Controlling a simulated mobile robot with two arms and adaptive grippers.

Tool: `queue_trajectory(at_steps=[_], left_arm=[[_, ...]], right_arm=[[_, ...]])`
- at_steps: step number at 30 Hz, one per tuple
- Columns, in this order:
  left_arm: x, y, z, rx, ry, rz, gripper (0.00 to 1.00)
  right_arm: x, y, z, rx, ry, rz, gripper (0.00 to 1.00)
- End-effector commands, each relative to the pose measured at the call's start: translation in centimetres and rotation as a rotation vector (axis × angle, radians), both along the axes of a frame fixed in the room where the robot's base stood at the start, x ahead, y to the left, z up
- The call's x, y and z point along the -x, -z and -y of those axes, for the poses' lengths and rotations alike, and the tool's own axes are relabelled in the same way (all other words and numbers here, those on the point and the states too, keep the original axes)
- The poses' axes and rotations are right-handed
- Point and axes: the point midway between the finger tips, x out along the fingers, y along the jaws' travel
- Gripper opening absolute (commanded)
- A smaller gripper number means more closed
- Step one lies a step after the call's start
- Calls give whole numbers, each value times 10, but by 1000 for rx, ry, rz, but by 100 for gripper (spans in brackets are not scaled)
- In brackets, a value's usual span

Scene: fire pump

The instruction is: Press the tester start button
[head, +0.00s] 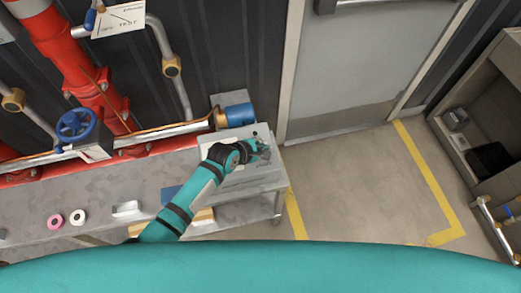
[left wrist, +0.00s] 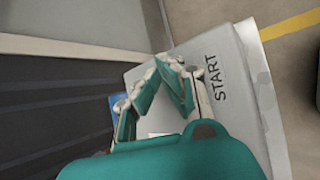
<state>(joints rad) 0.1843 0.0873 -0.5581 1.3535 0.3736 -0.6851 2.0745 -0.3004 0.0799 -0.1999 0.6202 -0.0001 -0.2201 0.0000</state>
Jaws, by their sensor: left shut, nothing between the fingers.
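The tester is a light grey box (head: 236,133) on the right end of the bench, and my left arm reaches over it. My left gripper (head: 262,150) is shut and empty, low over the box's top. In the left wrist view the shut fingertips (left wrist: 172,62) are over the pale panel (left wrist: 240,112), just left of the black word START (left wrist: 210,78). The start button is not clearly visible; the fingers may hide it. I cannot tell whether the fingertips touch the panel. My right gripper is not in view.
A blue-capped fitting (head: 238,115) on the pipe sits close behind the box. A blue handwheel (head: 76,124) and red pipes are at the left. A pink roll (head: 56,221) and a white roll (head: 77,217) lie on the bench (head: 30,200). The floor right of the bench is clear.

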Motion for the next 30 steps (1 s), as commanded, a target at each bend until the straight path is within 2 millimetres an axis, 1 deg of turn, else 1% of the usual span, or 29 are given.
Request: queue_trajectory(at_steps=[30], left_arm=[[0,11,-1,-2,-1,-1,0]], right_arm=[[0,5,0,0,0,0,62]])
